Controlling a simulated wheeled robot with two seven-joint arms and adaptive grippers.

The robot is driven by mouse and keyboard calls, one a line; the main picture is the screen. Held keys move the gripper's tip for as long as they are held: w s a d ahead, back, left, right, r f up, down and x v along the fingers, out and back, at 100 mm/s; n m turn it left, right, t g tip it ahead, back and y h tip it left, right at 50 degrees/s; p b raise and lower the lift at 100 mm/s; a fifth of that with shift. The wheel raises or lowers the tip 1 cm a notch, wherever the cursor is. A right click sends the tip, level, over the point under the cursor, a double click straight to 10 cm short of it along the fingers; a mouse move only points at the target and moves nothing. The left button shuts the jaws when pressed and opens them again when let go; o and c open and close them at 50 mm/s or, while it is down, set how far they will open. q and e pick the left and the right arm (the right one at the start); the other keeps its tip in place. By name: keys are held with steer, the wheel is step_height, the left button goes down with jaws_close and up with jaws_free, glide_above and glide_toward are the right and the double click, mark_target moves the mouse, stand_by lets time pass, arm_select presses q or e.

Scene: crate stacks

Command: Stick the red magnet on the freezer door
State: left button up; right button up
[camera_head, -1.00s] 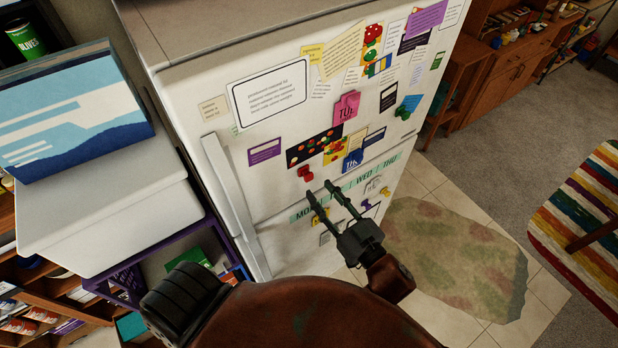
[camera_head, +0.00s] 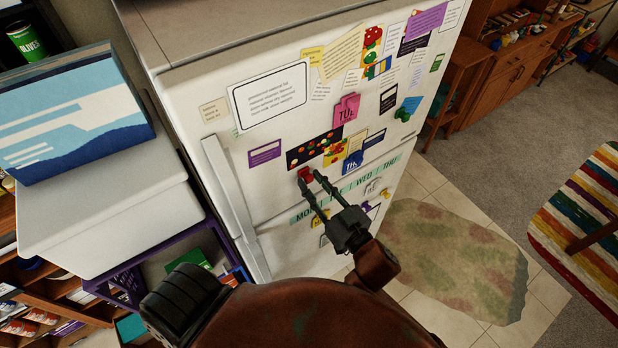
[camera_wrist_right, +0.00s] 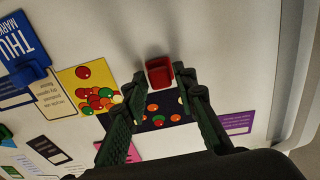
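The red magnet (camera_head: 305,173) sits on the white upper fridge door (camera_head: 225,150), just below a dark card with coloured dots. In the right wrist view the red magnet (camera_wrist_right: 160,72) shows as a small block on the door. My right gripper (camera_head: 310,178) reaches up to it with fingers apart. In the wrist view the right gripper (camera_wrist_right: 163,80) has one fingertip on each side of the magnet. I cannot tell whether the fingers touch it. My left gripper is not in view.
Papers, cards and other magnets crowd the door, including a pink magnet card (camera_head: 346,109) and a blue one (camera_head: 353,161). A long door handle (camera_head: 228,185) is at the left. A green weekday strip (camera_head: 380,172) runs below. A white bin (camera_head: 110,215) stands left of the fridge.

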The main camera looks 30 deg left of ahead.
steer(key=c, duration=0.6)
steer(key=shift+d, duration=0.15)
steer(key=shift+p+v, duration=0.85)
steer(key=shift+v, duration=1.55)
steer(key=shift+s, duration=0.1)
